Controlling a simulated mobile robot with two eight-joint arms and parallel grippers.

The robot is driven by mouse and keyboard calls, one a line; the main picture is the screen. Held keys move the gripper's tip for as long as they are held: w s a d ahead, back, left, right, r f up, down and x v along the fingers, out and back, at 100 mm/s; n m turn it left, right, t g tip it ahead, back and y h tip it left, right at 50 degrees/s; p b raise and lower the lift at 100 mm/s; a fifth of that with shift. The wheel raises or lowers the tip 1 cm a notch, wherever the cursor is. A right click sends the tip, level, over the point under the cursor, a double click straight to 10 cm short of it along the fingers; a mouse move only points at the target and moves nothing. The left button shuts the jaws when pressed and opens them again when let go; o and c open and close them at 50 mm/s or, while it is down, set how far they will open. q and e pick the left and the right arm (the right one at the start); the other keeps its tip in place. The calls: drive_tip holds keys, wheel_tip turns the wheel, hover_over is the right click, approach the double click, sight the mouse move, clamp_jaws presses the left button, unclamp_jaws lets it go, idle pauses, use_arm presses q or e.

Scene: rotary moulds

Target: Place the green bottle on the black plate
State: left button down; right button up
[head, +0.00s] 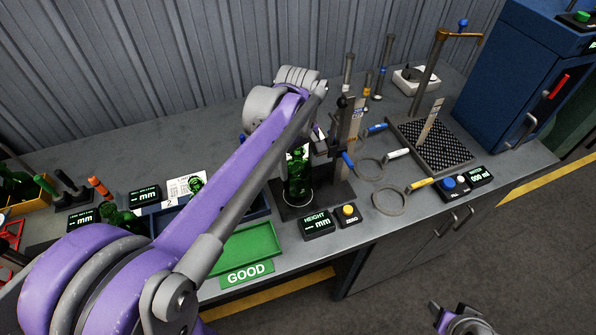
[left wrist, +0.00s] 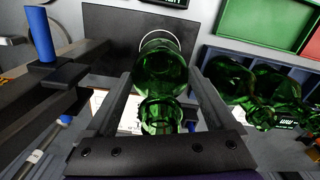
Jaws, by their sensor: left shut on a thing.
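The green bottle (head: 298,178) is upright over the black plate (head: 336,190) of the height gauge. In the left wrist view the bottle (left wrist: 160,68) is between my fingers, with the black plate (left wrist: 105,30) and part of its white ring beyond it. The bottle's base is at or just above the ring; I cannot tell if it touches. My left gripper (head: 301,150) is shut on the bottle near its neck; it also shows in the left wrist view (left wrist: 162,92). What looks like my right gripper (head: 443,312) is low at the right, off the bench, its jaws unclear.
A green GOOD tray (head: 250,243) and a blue tray with other green bottles (left wrist: 250,85) are beside the plate. The gauge column (head: 344,130) stands right behind the bottle. The HEIGHT display (head: 317,223) and ZERO button (head: 349,212) are in front. Ring clamps (head: 400,198) are right.

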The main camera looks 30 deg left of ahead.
sight(298, 172)
use_arm(q)
drive_tip(key=shift+f, duration=1.45)
drive_tip(key=shift+f, duration=0.2)
unclamp_jaws()
drive_tip(key=shift+r, duration=0.1)
